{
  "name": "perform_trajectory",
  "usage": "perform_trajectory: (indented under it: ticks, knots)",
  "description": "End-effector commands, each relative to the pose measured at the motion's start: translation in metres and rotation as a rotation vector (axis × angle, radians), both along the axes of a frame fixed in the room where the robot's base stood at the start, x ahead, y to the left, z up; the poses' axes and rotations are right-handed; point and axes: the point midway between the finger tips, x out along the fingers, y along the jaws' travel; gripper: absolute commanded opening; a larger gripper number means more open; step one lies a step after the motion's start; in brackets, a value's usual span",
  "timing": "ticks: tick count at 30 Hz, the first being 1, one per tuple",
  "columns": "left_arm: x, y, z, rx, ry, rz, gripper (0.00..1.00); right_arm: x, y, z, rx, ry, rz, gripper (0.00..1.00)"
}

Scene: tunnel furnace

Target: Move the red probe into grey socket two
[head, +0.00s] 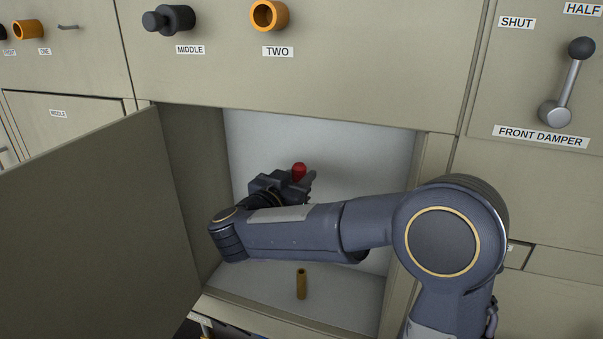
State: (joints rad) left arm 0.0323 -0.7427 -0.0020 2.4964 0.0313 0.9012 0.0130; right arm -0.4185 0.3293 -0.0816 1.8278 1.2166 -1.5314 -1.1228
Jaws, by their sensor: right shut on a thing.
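The red probe (299,172) shows as a red rounded top inside the open compartment. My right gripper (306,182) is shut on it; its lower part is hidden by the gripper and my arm. A socket labelled TWO (268,15) is on the panel above the compartment; its ring looks orange, with an open hole. I see no grey socket labelled two. My left gripper is not in view.
A brass-coloured cylinder (302,284) stands on the compartment floor. The compartment door (95,225) hangs open at left. A dark fitting labelled MIDDLE (168,20) sticks out of the panel. An orange socket labelled ONE (28,29) is farther left. The front damper lever (568,80) is at right.

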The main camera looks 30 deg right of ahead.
Motion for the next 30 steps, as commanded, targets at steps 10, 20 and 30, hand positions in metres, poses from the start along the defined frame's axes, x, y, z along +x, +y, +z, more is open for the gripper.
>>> perform_trajectory:
  ticks: [10, 20, 30]
  knots:
    - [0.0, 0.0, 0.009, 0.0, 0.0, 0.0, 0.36, -0.032, 0.039, 0.002, 0.0, 0.0, 0.005, 0.02]
    - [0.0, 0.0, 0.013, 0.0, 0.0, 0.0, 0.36, -0.055, 0.065, 0.001, -0.001, -0.001, 0.002, 0.02]
    - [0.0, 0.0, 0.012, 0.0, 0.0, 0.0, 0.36, -0.053, 0.065, -0.003, -0.002, 0.001, 0.01, 0.02]
